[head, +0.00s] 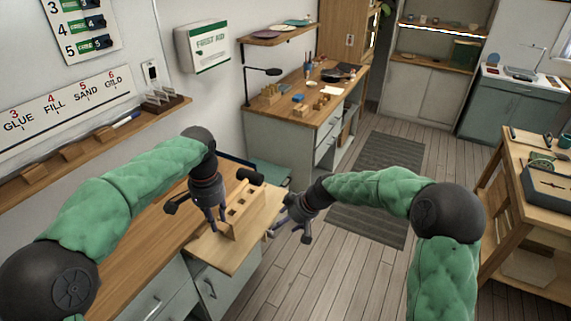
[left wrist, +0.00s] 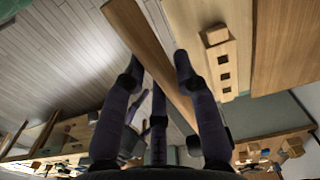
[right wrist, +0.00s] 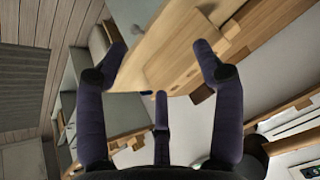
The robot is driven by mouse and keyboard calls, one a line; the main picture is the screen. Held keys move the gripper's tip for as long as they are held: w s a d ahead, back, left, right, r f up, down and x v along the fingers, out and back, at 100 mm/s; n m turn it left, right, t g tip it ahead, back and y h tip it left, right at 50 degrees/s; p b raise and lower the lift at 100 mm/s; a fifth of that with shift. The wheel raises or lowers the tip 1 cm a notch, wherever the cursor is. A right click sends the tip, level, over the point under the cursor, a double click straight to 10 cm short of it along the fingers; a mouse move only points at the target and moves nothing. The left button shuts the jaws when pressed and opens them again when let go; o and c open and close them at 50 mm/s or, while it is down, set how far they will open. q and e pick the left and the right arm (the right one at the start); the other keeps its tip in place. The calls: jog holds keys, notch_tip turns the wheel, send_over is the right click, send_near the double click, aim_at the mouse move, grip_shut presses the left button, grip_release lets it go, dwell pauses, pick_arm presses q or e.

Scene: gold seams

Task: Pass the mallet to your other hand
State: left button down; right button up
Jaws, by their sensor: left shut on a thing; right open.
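My left gripper (head: 220,228) is shut on a wooden bar, which I take as the handle of the mallet (left wrist: 152,55); the bar runs slantwise between its fingers in the left wrist view. The left gripper points down over the light wooden board at the end of the bench. My right gripper (head: 290,230) is open and empty, to the right of the left one, just off the board's edge. In the right wrist view its fingers (right wrist: 160,65) stand apart with the board behind them.
The light wooden board (head: 255,238) carries a holed block (left wrist: 226,62). A long wooden bench (head: 130,262) runs along the left wall. A back desk (head: 310,112) holds small wooden items. A wooden cart (head: 500,182) stands at right. The floor between is clear, with a grey mat (head: 375,190).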

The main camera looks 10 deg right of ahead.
aim_at(260, 179)
notch_tip(260, 179, up, 21)
jog(key=w+n+t+y, duration=0.1)
jog(key=w+n+y, duration=0.1)
jog(key=n, duration=0.3)
pick_arm(q)
jog(key=shift+r, duration=0.1)
pick_arm(e)
jog(key=x, duration=1.1)
jog(key=shift+w+a+f, duration=0.15)
jog(key=shift+w, duration=0.3)
jog(key=shift+s+a+f, duration=0.1)
jog(key=c, duration=1.2)
pick_arm(q)
jog(key=c, duration=0.9)
grip_release()
jog(key=shift+w, duration=0.1)
pick_arm(e)
jog(key=shift+c, duration=0.2)
